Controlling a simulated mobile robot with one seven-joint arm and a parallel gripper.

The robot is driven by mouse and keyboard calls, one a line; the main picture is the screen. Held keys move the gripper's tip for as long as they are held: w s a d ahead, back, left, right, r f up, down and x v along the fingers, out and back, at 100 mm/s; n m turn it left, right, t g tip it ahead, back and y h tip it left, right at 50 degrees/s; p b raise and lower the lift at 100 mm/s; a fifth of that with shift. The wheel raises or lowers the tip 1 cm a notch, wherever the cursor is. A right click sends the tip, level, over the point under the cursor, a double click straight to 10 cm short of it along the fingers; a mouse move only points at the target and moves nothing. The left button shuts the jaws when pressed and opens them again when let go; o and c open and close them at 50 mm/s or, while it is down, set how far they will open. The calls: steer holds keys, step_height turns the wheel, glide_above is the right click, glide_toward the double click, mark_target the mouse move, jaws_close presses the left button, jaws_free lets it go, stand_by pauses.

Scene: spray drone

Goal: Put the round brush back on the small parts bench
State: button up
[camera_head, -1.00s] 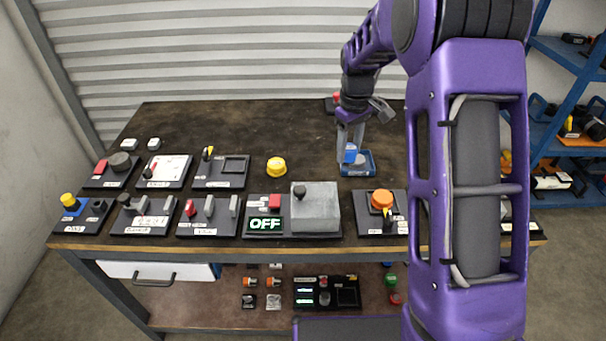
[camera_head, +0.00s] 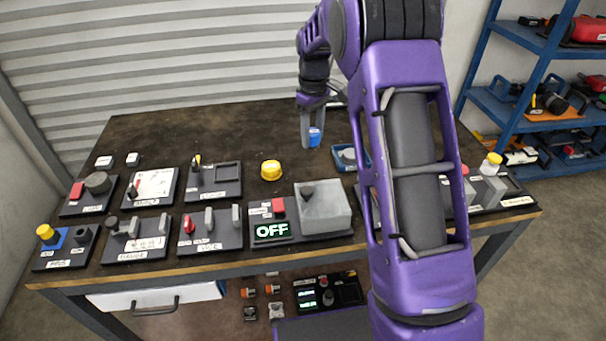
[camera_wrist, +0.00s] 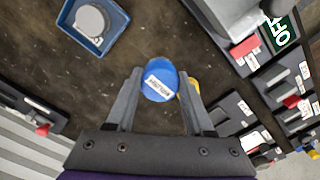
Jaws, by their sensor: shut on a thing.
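My gripper (camera_head: 311,144) is shut on a blue round piece (camera_wrist: 158,72) with a white label. I cannot read the label clearly, nor tell for sure that this piece is the round brush. In the head view the blue piece (camera_head: 315,138) hangs at the fingertips over the dark bench top (camera_head: 220,135), left of a blue tray. The blue tray (camera_wrist: 69,32) holds a grey round thing (camera_wrist: 91,19). In the head view my arm partly hides the tray (camera_head: 366,169). In the wrist view the piece is apart from the tray, with bare bench below.
A yellow round knob (camera_head: 271,170) stands left of my gripper. Several black panels with switches line the front, including one with a grey box (camera_head: 322,208) and an OFF display (camera_head: 272,231). The back left bench top is clear. Blue shelves (camera_head: 545,90) stand at right.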

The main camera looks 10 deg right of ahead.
step_height(320, 180, down, 10)
steer(key=shift+w+b, duration=0.1)
steer(key=shift+b, duration=0.6)
steer(key=shift+f, duration=0.2)
steer(key=o, duration=1.2)
steer(key=shift+r, duration=0.1)
step_height(320, 180, up, 12)
steer(key=shift+r+p, duration=0.1)
steer(key=shift+p, duration=0.7)
